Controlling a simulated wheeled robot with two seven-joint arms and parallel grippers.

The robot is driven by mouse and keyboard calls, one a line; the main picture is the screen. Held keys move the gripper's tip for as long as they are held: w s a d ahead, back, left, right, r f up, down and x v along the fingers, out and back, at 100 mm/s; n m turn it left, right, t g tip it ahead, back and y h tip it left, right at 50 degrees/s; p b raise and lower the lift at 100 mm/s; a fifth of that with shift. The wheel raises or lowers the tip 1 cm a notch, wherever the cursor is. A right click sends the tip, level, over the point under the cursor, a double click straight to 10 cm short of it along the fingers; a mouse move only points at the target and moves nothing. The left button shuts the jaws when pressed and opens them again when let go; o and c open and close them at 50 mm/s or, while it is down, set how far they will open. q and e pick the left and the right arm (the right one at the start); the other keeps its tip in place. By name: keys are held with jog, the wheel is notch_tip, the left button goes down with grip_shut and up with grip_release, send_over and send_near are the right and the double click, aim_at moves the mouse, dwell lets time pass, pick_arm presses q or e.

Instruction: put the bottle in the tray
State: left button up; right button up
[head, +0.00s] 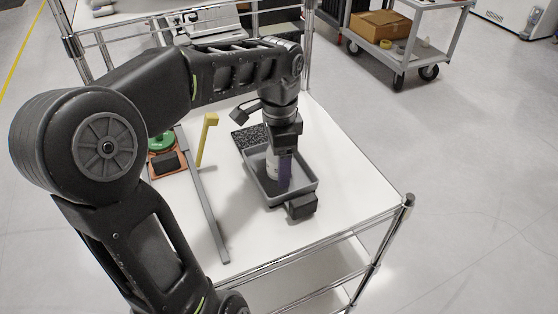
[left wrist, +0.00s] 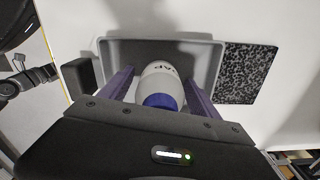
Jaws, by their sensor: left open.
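The bottle (head: 272,163), white with a blue end, stands about upright inside the grey tray (head: 300,187). My left gripper (head: 282,175) reaches down over it from above and partly hides it. In the left wrist view the bottle (left wrist: 160,86) is between my two open purple fingers, with its blue end toward the camera and a little room visible beside it. The tray's floor and walls (left wrist: 205,62) show behind it. Whether the bottle's base touches the tray floor is hidden.
A black block (head: 301,206) sits against the tray's near side, and a speckled dark plate (head: 249,135) at its far side. A grey bar (head: 207,205), a yellow piece (head: 207,138) and an orange item with a green round top (head: 161,142) lie left. The tabletop's right is clear.

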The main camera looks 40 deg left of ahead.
pick_arm(q)
jog(key=shift+r, duration=0.45)
notch_tip(320, 180, up, 4)
jog(key=shift+r, duration=0.1)
notch_tip(320, 180, up, 6)
jog(key=p, duration=0.5)
jog(key=shift+r+p, duration=0.25)
jog(key=shift+p, duration=0.1)
jog(key=shift+r+p, duration=0.35)
jog(key=shift+p, duration=0.05)
jog(key=shift+f, duration=0.1)
